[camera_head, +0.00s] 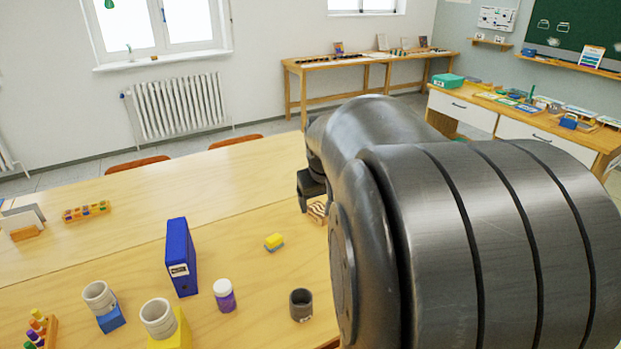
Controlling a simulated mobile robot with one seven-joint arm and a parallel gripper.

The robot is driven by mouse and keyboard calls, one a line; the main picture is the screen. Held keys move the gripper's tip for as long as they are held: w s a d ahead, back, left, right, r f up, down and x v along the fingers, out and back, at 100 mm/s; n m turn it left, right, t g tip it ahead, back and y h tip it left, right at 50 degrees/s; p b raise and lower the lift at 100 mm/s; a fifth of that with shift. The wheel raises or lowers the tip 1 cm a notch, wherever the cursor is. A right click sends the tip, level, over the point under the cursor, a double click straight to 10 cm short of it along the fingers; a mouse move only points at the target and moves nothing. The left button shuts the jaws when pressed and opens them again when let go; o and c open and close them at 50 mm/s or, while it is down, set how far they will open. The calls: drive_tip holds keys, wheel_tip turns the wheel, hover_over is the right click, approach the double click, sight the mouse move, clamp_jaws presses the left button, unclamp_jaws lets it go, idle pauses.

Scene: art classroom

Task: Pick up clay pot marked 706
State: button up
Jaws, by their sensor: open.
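Three small pots stand on the wooden table. A pale pot (98,296) is on a blue block (111,319), and another pale pot (158,318) is on a yellow block (172,338). A dark grey pot (301,306) stands upright on the tabletop at the front right. I cannot read the number 706 on any of them. My gripper (308,192) is open above the table's right part, farther back than the dark pot and apart from all the pots. My arm hides much of it.
A striped item (318,211) lies just by my gripper, partly hidden. My arm blocks the right side. The table's back middle is clear.

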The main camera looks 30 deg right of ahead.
drive_tip(key=d+f+m, duration=0.1)
drive_tip(key=d+f, duration=0.4)
drive_tip(key=d, duration=0.6)
drive_tip(key=d+f+m, duration=0.1)
drive_tip(key=d+f, duration=0.4)
drive_tip(key=d, duration=0.5)
drive_tip(key=d+f+m, duration=0.1)
drive_tip(key=d+f, duration=0.4)
drive_tip(key=d, duration=0.6)
drive_tip(key=s+d+f+m, duration=0.1)
drive_tip(key=s+d+f, duration=0.55)
drive_tip(key=d, duration=0.35)
drive_tip(key=shift+d+x, duration=0.2)
drive_tip(key=shift+x, duration=1.8)
drive_tip(key=shift+d+x, duration=0.15)
drive_tip(key=shift+x, duration=1.8)
drive_tip(key=shift+d+x, duration=0.2)
drive_tip(key=shift+x, duration=1.8)
drive_tip(key=shift+r, duration=0.15)
drive_tip(key=c, duration=1.1)
drive_tip(key=shift+r, duration=0.15)
